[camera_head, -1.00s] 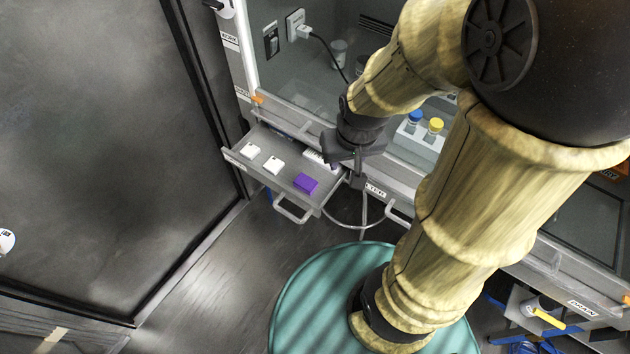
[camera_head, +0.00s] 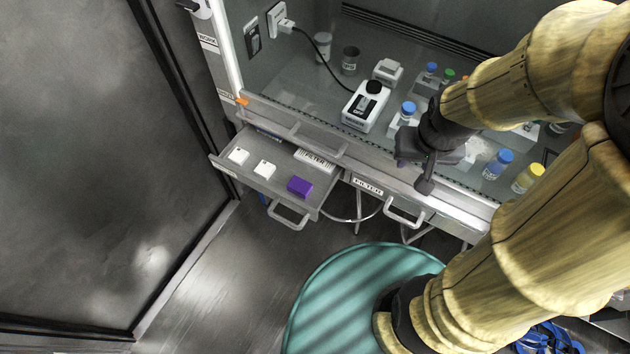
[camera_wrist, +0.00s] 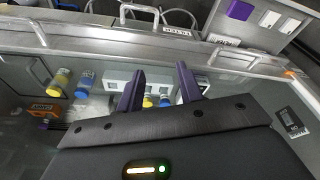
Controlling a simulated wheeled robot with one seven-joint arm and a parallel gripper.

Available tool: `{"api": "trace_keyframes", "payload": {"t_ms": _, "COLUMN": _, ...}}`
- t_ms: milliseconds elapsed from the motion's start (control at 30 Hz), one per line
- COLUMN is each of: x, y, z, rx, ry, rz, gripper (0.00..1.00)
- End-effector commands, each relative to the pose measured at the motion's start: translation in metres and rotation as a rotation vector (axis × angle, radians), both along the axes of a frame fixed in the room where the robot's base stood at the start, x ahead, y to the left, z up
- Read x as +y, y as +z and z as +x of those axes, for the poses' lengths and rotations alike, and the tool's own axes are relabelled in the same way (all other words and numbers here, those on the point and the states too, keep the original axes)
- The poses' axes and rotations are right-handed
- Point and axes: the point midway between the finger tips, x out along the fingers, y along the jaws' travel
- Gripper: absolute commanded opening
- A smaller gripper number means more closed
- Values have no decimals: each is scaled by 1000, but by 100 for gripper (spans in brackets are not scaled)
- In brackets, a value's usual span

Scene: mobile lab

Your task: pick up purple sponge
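The purple sponge (camera_head: 299,187) is a small block lying in the open drawer (camera_head: 283,190), near its front right corner. In the wrist view the sponge (camera_wrist: 240,10) shows at the top right edge. My gripper (camera_head: 424,178) is over the bench edge, to the right of the drawer and apart from the sponge. In the wrist view the two dark fingers of my gripper (camera_wrist: 160,80) stand apart with nothing held between them.
Two white blocks (camera_head: 238,156) (camera_head: 264,169) and a white labelled box (camera_head: 315,160) share the drawer. On the bench are a white device (camera_head: 366,106), blue-capped bottles (camera_head: 498,164) and a yellow-capped bottle (camera_head: 528,178). A teal round surface (camera_head: 345,290) lies below.

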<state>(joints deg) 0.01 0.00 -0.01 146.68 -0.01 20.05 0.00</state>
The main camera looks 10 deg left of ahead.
Motion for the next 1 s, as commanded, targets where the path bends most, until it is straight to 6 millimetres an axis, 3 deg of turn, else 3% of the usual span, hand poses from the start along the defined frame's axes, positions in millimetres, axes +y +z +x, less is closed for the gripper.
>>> {"api": "trace_keyframes", "payload": {"t_ms": 433, "x": 0, "y": 0, "z": 0, "rx": 0, "ry": 0, "rz": 0, "gripper": 38}}
{"api": "trace_keyframes", "payload": {"t_ms": 633, "x": 11, "y": -4, "z": 11, "rx": 15, "ry": -16, "rz": 13, "gripper": 78}}
{"api": "trace_keyframes", "payload": {"t_ms": 667, "x": 18, "y": -6, "z": 15, "rx": 20, "ry": -22, "rz": 19, "gripper": 84}}
{"api": "trace_keyframes", "payload": {"t_ms": 767, "x": 43, "y": -16, "z": 34, "rx": 52, "ry": -63, "rz": 39, "gripper": 85}}
{"api": "trace_keyframes", "payload": {"t_ms": 867, "x": 81, "y": -31, "z": 56, "rx": 95, "ry": -124, "rz": 60, "gripper": 85}}
{"api": "trace_keyframes", "payload": {"t_ms": 1000, "x": 146, "y": -60, "z": 78, "rx": 158, "ry": -219, "rz": 68, "gripper": 85}}
